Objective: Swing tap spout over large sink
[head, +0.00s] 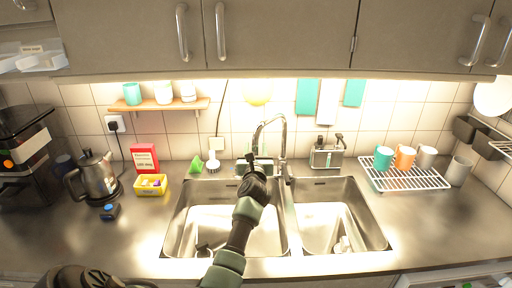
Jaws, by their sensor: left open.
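The chrome tap (284,138) stands at the back of the counter, behind the divider between the two basins. Its arched spout curves to the left, with its end above the back of the left basin (180,222), which looks the larger. The right basin (375,228) is smaller. My left gripper (252,163) is open, just below the spout's end. It overlaps the spout's lower end in the picture, and I cannot tell if they touch. The fingertips are small and dark here. My right gripper is not in view.
A kettle (95,177), a red box (145,158) and a yellow tray (150,190) stand left of the basins. A dish rack (428,180) with cups is at right. A small shelf (165,106) and upper cabinets (285,35) are above.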

